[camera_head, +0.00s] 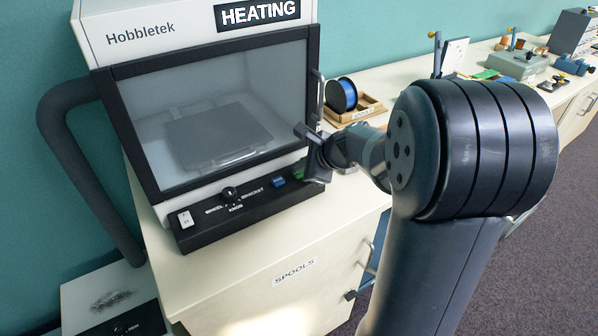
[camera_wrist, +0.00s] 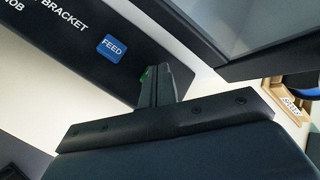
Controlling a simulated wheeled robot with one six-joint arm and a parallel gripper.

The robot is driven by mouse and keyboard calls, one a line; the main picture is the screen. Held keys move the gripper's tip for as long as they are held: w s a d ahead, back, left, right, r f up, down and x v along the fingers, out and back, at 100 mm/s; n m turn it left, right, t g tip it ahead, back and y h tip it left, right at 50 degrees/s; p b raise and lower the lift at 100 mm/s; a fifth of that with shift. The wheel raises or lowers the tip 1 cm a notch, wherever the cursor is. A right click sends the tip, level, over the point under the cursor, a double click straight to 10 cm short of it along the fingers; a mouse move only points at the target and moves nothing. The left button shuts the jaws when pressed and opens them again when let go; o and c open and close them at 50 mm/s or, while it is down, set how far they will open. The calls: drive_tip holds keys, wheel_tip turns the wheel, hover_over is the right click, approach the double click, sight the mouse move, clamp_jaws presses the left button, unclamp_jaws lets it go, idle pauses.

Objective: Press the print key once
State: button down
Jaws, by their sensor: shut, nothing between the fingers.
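The printer (camera_head: 150,45), marked Hobbletek, stands on a cabinet and its sign reads HEATING. Its black front panel (camera_head: 225,220) carries a blue key (camera_head: 278,182), which reads FEED in the wrist view (camera_wrist: 112,48). A green key (camera_head: 298,173) sits to its right, partly hidden by my gripper (camera_head: 314,170). In the wrist view only a sliver of green (camera_wrist: 145,75) shows beside the fingers of my gripper (camera_wrist: 158,72). The green key's label is hidden. My gripper is shut and empty, at the green key. I cannot tell whether it touches the key.
A three-way dial (camera_head: 230,193) marked WHEEL, KNOB and BRACKET and a white switch (camera_head: 186,219) sit left on the panel. The printer door (camera_head: 112,110) is closed. A blue spool (camera_head: 341,95) stands in a wooden tray (camera_head: 368,104) behind my gripper.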

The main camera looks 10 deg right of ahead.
drive_tip(key=shift+f, duration=0.1)
idle(0.3)
drive_tip(key=shift+r+p, duration=0.8)
drive_tip(key=shift+r, duration=0.1)
wheel_tip(320, 180, up, 5)
drive_tip(key=p, duration=0.4)
drive_tip(key=shift+r+p, duration=0.1)
drive_tip(key=shift+p, duration=0.3)
